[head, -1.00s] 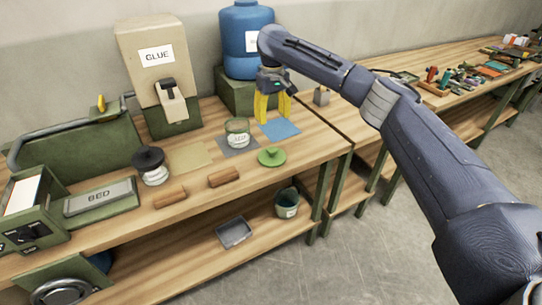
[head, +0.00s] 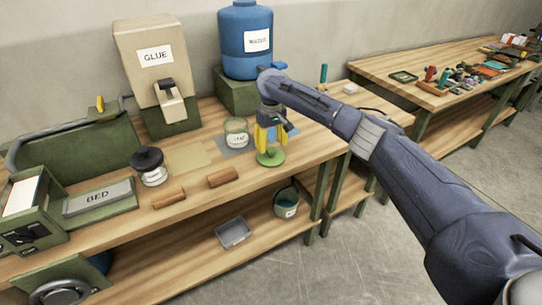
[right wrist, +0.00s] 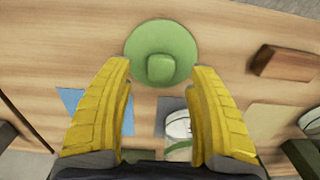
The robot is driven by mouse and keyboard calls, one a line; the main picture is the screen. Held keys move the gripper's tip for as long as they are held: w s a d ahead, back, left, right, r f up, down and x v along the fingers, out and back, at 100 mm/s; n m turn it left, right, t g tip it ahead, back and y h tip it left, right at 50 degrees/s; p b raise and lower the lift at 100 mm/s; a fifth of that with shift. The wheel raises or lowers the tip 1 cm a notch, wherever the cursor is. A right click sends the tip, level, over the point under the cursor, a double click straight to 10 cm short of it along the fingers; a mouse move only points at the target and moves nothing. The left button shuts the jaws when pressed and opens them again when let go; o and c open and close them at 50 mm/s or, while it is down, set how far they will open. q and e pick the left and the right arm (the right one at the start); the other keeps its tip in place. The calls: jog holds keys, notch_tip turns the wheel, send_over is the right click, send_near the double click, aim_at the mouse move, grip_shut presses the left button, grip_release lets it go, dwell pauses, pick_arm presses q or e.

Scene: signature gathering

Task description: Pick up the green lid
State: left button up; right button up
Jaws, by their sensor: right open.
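The green lid (head: 270,157) is a round disc with a raised knob, lying on the wooden workbench near its front edge. It also shows in the right wrist view (right wrist: 161,54), at the top centre. My right gripper (head: 270,146) has yellow fingers, points down and is directly over the lid in the head view. In the right wrist view my right gripper (right wrist: 162,75) is open, with nothing between its fingers, and the lid's knob lies between and just beyond the fingertips. My left gripper is not in view.
A labelled glass jar (head: 236,133) stands on a grey mat behind and left of the lid. Two brown blocks (head: 222,177) (head: 169,197) lie to the left. A black-lidded jar (head: 150,167) stands farther left. A blue water container (head: 246,40) stands behind. A bucket (head: 287,202) sits on the lower shelf.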

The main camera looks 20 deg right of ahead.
aim_at(271, 149)
jog(key=shift+f, duration=1.9)
jog(key=c, duration=1.2)
grip_shut()
jog(key=shift+r, duration=0.15)
